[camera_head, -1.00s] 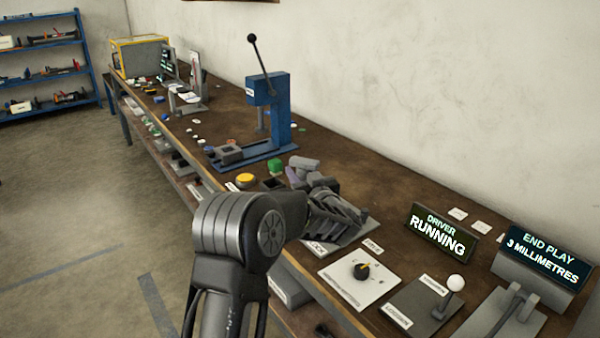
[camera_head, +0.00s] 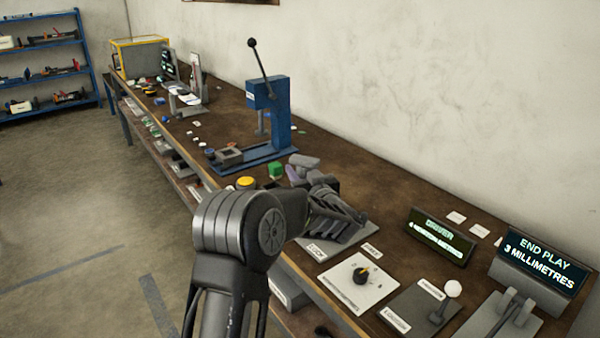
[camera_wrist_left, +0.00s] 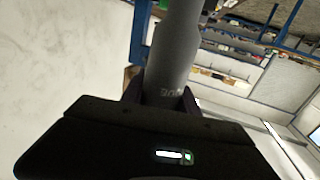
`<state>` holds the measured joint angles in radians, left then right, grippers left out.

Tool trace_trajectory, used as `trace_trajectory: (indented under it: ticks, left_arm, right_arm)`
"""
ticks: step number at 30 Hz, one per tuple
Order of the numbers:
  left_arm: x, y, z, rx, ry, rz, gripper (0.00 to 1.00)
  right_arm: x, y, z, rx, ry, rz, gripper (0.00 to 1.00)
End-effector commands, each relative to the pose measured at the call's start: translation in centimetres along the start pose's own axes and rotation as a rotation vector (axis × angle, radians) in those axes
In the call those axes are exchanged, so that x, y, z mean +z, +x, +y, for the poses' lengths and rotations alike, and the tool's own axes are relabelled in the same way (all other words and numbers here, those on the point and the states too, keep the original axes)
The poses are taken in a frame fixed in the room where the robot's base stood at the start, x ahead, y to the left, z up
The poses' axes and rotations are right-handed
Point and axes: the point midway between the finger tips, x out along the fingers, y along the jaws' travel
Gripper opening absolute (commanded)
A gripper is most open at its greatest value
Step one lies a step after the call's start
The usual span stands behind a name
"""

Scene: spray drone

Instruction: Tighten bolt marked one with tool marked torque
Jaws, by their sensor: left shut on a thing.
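My left gripper (camera_head: 305,182) is over the near part of the bench, shut on a grey cylindrical tool. The tool's grey head (camera_head: 304,161) shows just beyond the fingers. In the left wrist view the tool (camera_wrist_left: 176,50) stands between the two fingers (camera_wrist_left: 163,97), with faint lettering I cannot read. The driver display (camera_head: 440,237) shows a second line of blurred text that seems to be a number of newton metres. A bolt marked one cannot be made out; my gripper and arm hide part of the fixture beneath. My right gripper is not in view.
A blue press (camera_head: 272,115) stands behind the gripper. A yellow button (camera_head: 246,182) and green block (camera_head: 275,168) are nearby. To the right are a dial plate (camera_head: 345,287), a white-balled lever (camera_head: 453,288) and the end play display (camera_head: 541,262), reading 3 millimetres.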

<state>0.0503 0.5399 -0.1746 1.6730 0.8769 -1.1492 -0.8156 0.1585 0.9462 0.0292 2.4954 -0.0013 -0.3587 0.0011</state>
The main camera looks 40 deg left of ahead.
Motion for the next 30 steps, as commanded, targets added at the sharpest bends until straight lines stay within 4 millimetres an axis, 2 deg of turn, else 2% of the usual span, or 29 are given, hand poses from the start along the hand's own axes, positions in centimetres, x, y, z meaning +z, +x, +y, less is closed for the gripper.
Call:
trace_trajectory:
  ticks: [1,15,30]
  left_arm:
    - [-1.1,0.0,0.0,0.0,-0.002,0.004,0.0]
    - [-4.8,0.0,0.0,-0.001,-0.004,0.006,0.0]
    - [-4.9,0.0,0.0,-0.001,-0.004,0.006,0.0]
  right_arm:
    - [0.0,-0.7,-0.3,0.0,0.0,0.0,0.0]
    - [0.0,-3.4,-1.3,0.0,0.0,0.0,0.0]
    - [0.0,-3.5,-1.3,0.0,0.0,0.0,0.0]
